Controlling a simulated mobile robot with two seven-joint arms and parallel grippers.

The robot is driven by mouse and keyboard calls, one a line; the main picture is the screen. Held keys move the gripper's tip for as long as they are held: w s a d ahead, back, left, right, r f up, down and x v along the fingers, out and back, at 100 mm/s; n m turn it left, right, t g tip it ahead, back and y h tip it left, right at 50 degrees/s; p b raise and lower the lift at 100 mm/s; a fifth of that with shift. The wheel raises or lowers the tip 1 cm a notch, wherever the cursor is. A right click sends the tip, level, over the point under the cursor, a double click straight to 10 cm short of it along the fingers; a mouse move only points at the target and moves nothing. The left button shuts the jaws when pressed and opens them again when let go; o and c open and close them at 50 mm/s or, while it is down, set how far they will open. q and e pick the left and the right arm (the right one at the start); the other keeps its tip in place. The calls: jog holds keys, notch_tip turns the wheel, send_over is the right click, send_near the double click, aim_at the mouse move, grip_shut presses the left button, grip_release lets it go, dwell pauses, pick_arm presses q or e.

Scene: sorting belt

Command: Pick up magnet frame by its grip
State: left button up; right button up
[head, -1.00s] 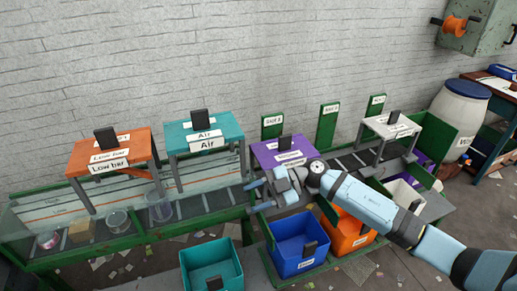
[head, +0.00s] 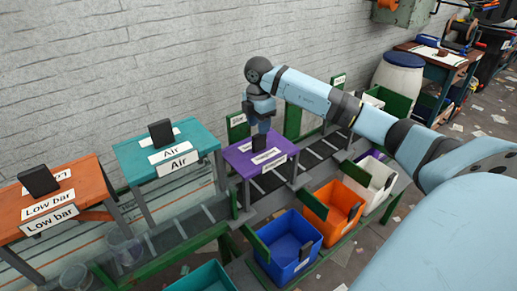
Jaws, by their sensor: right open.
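The purple frame (head: 243,162), which I take to be the magnet frame, stands over the belt in the middle. Its front label is too small to read surely. Its black upright grip (head: 259,143) rises from the top. My right gripper (head: 261,131) points down directly over this grip, open, with its fingertips at or just above the grip's top. I cannot tell whether the fingers straddle it. My left gripper is not in view.
The teal "Air" frame (head: 202,144) and orange "Low bar" frame (head: 84,189) stand to the left, each with a black grip. Blue (head: 283,263), orange (head: 331,222) and white (head: 378,196) bins line the front. My right arm crosses the view's right side.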

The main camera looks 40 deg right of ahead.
aim_at(259, 150)
jog(key=shift+f, duration=0.9)
jog(key=shift+s+f+p, duration=0.15)
jog(key=shift+f+p, duration=0.3)
jog(key=shift+f, duration=2.3)
grip_shut()
jog(key=shift+r, duration=0.1)
